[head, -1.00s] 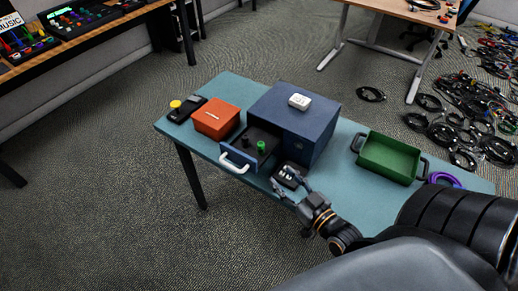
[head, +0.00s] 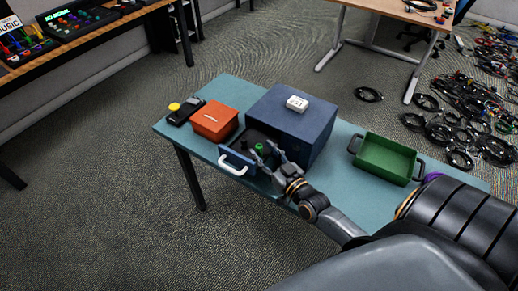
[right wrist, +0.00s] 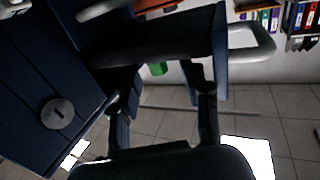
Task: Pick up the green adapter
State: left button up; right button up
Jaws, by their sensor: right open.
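The green adapter (head: 259,149) stands in the open drawer (head: 238,158) of the blue cabinet (head: 298,125), near the drawer's right side. My right gripper (head: 270,162) is open and empty at the drawer's right side, close to the adapter. In the right wrist view part of the green adapter (right wrist: 158,69) shows between and beyond the two spread fingers (right wrist: 163,90), partly hidden by the dark drawer. I cannot tell whether a finger touches it. My left gripper is not in view.
A black piece (head: 243,144) stands in the drawer beside the adapter. A white handle (head: 232,168) is on the drawer front. An orange box (head: 214,121) stands to the left, a green tray (head: 388,158) to the right. The teal table (head: 338,190) has free room near its front.

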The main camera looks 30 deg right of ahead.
aim_at(259, 146)
jog(key=shift+w, duration=1.55)
jog(key=shift+c, duration=0.2)
grip_shut()
jog(key=shift+r, duration=0.1)
